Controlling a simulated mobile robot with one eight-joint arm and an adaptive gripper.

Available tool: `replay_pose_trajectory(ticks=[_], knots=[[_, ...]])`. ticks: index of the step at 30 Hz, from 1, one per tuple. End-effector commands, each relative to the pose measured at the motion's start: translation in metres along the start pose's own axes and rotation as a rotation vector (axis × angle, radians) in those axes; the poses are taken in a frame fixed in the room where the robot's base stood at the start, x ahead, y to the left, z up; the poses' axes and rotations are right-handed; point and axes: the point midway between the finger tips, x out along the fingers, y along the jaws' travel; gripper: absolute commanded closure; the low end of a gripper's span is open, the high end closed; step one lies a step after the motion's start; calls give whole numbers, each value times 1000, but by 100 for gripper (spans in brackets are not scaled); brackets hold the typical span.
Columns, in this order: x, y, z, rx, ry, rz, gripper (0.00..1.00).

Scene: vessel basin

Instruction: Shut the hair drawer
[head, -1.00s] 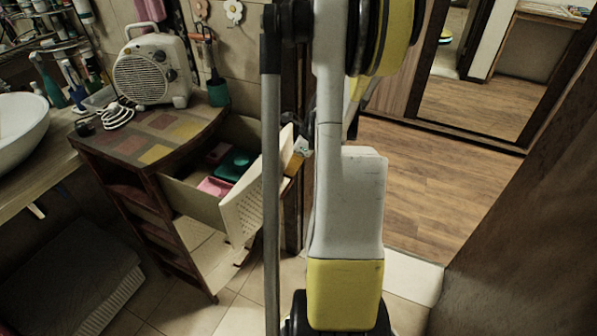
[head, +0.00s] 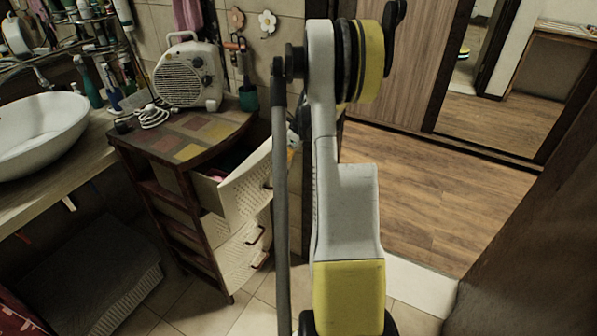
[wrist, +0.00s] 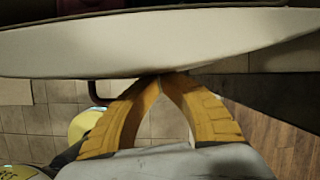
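The hair drawer (head: 246,188) is the top drawer of the brown cabinet and stands partly open, with a pink item just showing inside. Its pale front also fills the upper part of the wrist view (wrist: 90,48). My gripper (wrist: 161,77) has its two yellow fingers together at the tips, against or very near the lower visible edge of the drawer front. Nothing shows between the tips. A dark handle (wrist: 93,93) is left of the fingers. In the head view my gripper is mostly hidden behind my arm.
Lower drawers (head: 243,250) look shut. A basin (head: 40,130) stands at the left. The wooden floor (head: 430,200) at the right is clear.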

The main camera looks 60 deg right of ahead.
Motion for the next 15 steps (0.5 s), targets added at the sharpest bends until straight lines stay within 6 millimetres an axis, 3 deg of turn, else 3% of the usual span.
replay_pose_trajectory(ticks=[6,15], knots=[[21,-8,54,-4,0,0,100],[40,-15,102,-1,-1,0,100]])
